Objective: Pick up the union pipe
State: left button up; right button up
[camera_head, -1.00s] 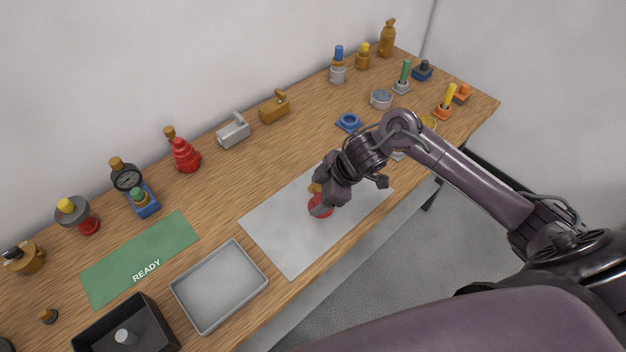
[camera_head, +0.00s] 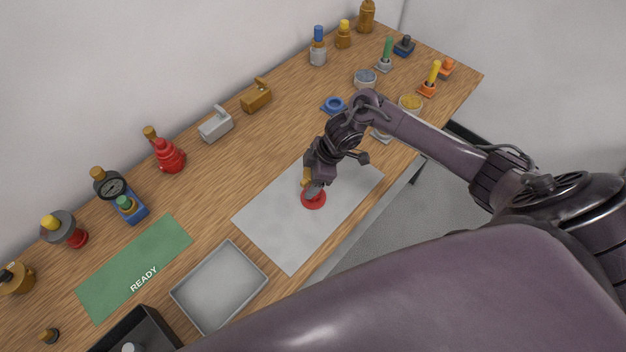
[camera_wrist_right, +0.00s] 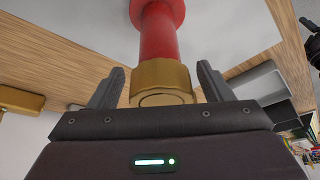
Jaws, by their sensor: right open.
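The union pipe, red with a brass nut, stands on the grey mat (camera_head: 275,222); its red base (camera_head: 313,200) shows below my gripper in the head view. In the right wrist view the pipe's red body (camera_wrist_right: 158,35) and brass nut (camera_wrist_right: 160,80) lie between my fingers. My right gripper (camera_wrist_right: 160,88) is open, one finger on each side of the brass nut, with gaps visible on both sides. In the head view my right gripper (camera_head: 312,182) is over the pipe and hides part of it. My left gripper is not in view.
A grey tray (camera_head: 196,320) and a green READY mat (camera_head: 100,290) lie to the left. A black bin (camera_head: 150,318) stands at the front. Several valves and fittings, including a red one (camera_head: 170,156), line the back. Bare wood lies behind the grey mat.

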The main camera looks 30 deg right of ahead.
jog(key=c, duration=1.6)
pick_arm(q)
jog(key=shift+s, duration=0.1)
pick_arm(e)
jog(key=shift+w, duration=0.1)
